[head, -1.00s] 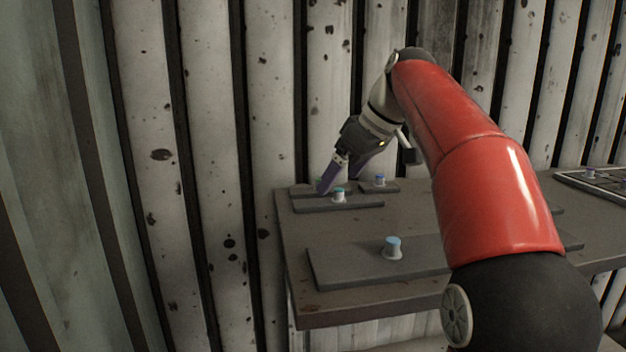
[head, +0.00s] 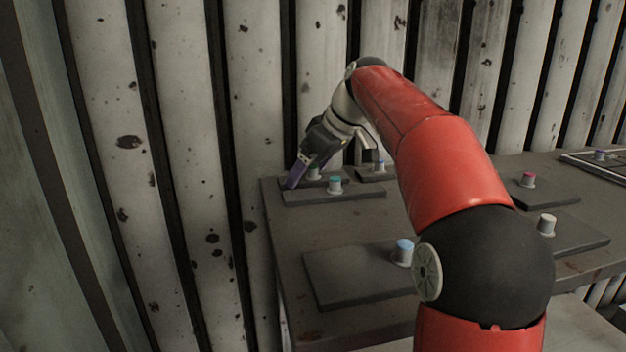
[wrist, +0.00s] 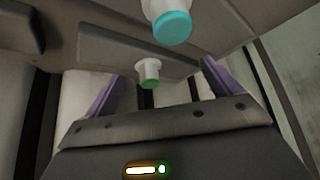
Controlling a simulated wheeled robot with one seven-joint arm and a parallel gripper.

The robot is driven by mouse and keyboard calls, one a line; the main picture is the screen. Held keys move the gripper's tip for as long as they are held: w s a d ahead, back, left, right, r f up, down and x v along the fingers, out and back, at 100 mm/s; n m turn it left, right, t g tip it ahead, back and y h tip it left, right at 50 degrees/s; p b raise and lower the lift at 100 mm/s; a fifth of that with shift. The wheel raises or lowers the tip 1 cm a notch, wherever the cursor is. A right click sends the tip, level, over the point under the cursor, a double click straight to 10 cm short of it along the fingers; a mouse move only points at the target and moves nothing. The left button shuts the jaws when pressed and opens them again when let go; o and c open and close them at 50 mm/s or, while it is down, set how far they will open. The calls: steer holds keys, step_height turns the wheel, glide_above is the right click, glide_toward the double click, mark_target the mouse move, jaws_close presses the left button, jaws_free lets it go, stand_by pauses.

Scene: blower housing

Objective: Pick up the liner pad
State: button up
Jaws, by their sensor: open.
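Several flat dark grey plates with coloured-cap knobs lie on the table; I cannot tell by look which one is the liner pad. My gripper (head: 305,172) is over the table's back left corner, tilted down, with purple fingers spread apart. In the wrist view, a white knob with a green cap (wrist: 149,74) on a grey plate (wrist: 120,50) shows between the open fingers (wrist: 160,88), with nothing gripped. The green-capped knob (head: 314,172) is partly hidden by a finger in the head view. A teal-capped knob (head: 335,185) stands on the plate (head: 300,196) just in front.
A blue-capped knob (head: 379,166) stands close right of my gripper. A larger plate (head: 350,278) with a light-blue knob (head: 403,251) lies nearer. Red (head: 528,179) and white (head: 547,224) knobs stand at right. A ribbed wall (head: 180,150) rises behind the table (head: 300,240).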

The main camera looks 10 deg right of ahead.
steer(key=shift+f, duration=0.15)
steer(key=c, duration=1.4)
